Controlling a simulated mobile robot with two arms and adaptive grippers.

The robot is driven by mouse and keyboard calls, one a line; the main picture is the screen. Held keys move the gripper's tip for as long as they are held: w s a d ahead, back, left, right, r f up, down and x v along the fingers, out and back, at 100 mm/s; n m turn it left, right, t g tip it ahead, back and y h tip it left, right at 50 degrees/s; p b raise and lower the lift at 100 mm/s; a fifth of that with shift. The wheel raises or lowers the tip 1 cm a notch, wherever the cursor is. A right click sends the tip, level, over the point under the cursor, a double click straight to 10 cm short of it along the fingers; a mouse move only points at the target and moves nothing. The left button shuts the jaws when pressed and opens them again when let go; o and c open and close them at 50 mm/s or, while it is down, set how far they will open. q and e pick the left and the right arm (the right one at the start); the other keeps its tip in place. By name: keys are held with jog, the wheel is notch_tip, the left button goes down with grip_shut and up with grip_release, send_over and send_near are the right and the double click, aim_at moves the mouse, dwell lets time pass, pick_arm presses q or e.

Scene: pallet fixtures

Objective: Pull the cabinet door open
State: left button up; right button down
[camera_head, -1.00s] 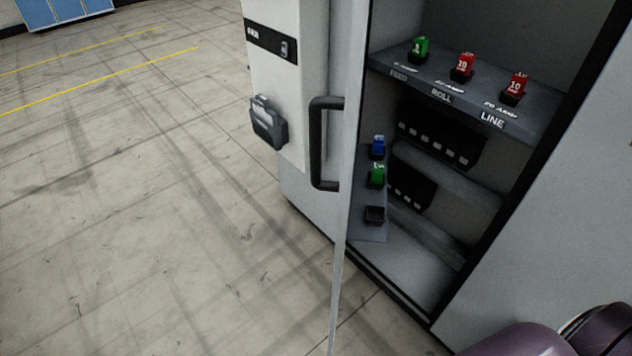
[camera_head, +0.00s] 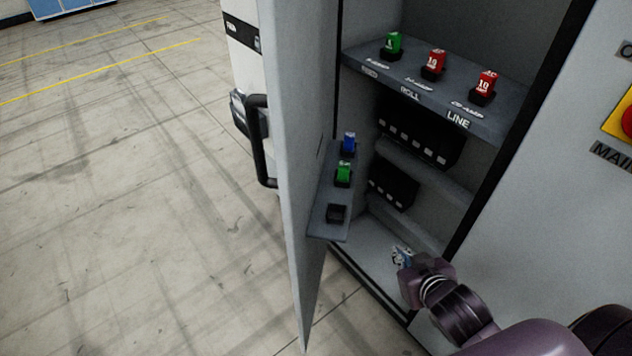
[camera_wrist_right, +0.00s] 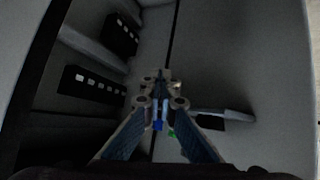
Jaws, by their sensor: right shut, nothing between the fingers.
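The grey cabinet door (camera_head: 310,150) stands partly open, seen nearly edge-on in the head view. Its black bar handle (camera_head: 258,140) is on the outer face, at the left. My right gripper (camera_head: 402,256) is at the low front of the cabinet opening, right of the door and apart from the handle. In the right wrist view the gripper (camera_wrist_right: 160,82) has its fingertips together, with nothing held. The door's inner face (camera_wrist_right: 240,65) fills the right of that view. I cannot tell whether the fingers touch the door. My left gripper is not in view.
The cabinet shelf (camera_head: 440,85) holds a green fuse (camera_head: 392,45) and two red ones. A small ledge (camera_head: 325,222) by the door's inner side carries a blue fuse (camera_head: 348,144), a green fuse (camera_head: 343,172) and an empty socket. Open floor (camera_head: 130,200) lies left of the door.

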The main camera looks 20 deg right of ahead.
jog(key=w+d+r+n+t+y, duration=0.1)
jog(key=w+r+n+t+y, duration=0.45)
jog(key=r, duration=0.95)
jog(key=n+g+y, duration=0.7)
jog(key=y, duration=0.5)
send_near(298, 182)
jog(key=x, duration=0.5)
jog(key=shift+w+p, duration=0.1)
jog(key=shift+p, duration=0.2)
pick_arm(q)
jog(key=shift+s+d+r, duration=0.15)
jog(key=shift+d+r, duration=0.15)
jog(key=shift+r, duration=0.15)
pick_arm(e)
jog(key=shift+x, duration=1)
jog(key=shift+f, duration=0.2)
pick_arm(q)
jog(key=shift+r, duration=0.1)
